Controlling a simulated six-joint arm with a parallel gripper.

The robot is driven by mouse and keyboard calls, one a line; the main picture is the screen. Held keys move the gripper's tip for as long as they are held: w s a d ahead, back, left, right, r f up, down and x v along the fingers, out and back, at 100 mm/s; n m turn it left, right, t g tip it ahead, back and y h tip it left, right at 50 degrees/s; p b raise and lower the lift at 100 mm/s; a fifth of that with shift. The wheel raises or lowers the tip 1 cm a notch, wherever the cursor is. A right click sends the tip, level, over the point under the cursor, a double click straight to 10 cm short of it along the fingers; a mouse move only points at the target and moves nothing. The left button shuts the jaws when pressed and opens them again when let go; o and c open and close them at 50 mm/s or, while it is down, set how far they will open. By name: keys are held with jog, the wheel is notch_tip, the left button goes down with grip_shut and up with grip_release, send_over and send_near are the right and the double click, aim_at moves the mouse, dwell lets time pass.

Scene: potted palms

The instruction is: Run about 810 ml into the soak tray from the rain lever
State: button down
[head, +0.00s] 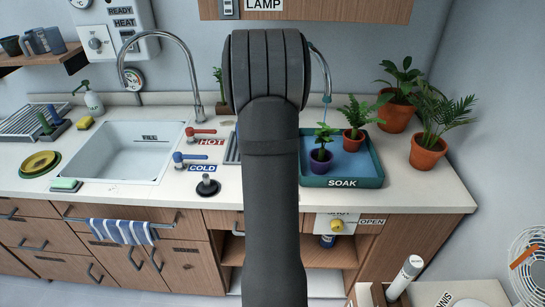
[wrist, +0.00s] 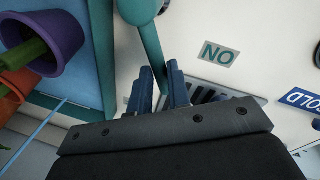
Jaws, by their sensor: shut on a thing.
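The soak tray (head: 312,182) is a teal tray with a blue inside, on the counter right of my arm. Its teal rim (wrist: 106,60) shows in the wrist view. The rain lever (wrist: 150,42) is a teal bar running down between my gripper's (wrist: 162,82) two blue fingers, which are shut on it. An upside-down ON label (wrist: 218,54) lies beside the lever. A curved spout (head: 327,98) reaches over the tray. A thin pale line (wrist: 48,122) that looks like running water shows over the tray. In the head view my arm hides the gripper and lever.
A purple pot (head: 320,160) and a terracotta pot (head: 354,140) stand in the tray. Larger potted plants (head: 427,152) stand to its right. A slotted grate (wrist: 205,96) lies near my fingers. The red HOT tap (head: 202,132) and blue COLD tap (head: 190,158) are left of my arm.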

jog(key=d+m, duration=0.1)
jog(key=m, duration=0.2)
jog(key=shift+w+d+g, duration=0.3)
jog(key=shift+w+d, duration=0.05)
jog(key=shift+w, duration=0.05)
jog(key=shift+w+d+m, duration=0.1)
jog(key=shift+d+m, duration=0.65)
jog(key=shift+m, duration=0.55)
jog(key=c, duration=1.3)
grip_release()
jog(key=shift+c, duration=0.2)
jog(key=a+r, duration=0.3)
jog(key=r, duration=1.4)
jog(key=shift+a, duration=0.2)
